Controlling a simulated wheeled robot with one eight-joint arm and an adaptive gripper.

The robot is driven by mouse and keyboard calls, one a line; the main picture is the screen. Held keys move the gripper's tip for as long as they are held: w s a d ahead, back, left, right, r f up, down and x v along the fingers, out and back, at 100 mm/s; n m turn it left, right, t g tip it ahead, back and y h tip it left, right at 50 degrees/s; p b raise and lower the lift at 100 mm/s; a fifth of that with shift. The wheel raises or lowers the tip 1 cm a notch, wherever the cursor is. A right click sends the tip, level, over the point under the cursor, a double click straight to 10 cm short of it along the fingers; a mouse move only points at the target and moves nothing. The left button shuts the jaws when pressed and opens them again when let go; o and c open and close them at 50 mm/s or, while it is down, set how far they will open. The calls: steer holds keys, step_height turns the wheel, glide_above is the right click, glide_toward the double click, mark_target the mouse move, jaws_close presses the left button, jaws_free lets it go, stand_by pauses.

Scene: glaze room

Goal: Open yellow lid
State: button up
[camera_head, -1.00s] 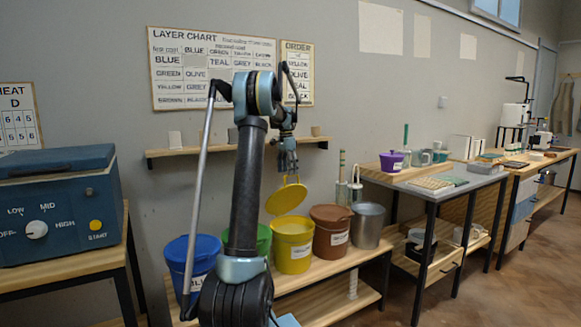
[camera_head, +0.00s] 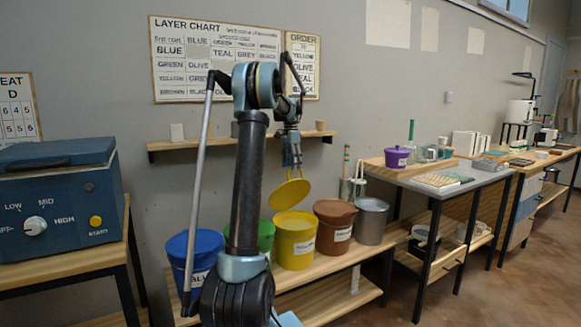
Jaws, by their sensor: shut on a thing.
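The yellow lid (camera_head: 288,193) is off the yellow bucket, tilted, and hangs below my gripper (camera_head: 291,168). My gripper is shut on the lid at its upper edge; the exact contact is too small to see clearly. The yellow bucket (camera_head: 296,246) stands on the low wooden shelf with its top uncovered, just below the lid. A yellow surface shows inside its rim.
A blue bucket (camera_head: 196,258) and a green bucket (camera_head: 266,236), partly hidden by my arm, stand left of the yellow one. A brown bucket (camera_head: 334,222) and a grey metal bucket (camera_head: 371,221) stand right. A wall shelf (camera_head: 222,143) runs behind my gripper.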

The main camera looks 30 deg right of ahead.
steer(key=shift+w+r, duration=0.15)
steer(key=shift+r, duration=0.15)
steer(key=shift+c, duration=1)
steer(key=r, duration=1.1)
steer(key=shift+w, duration=0.3)
steer(key=shift+c, duration=0.6)
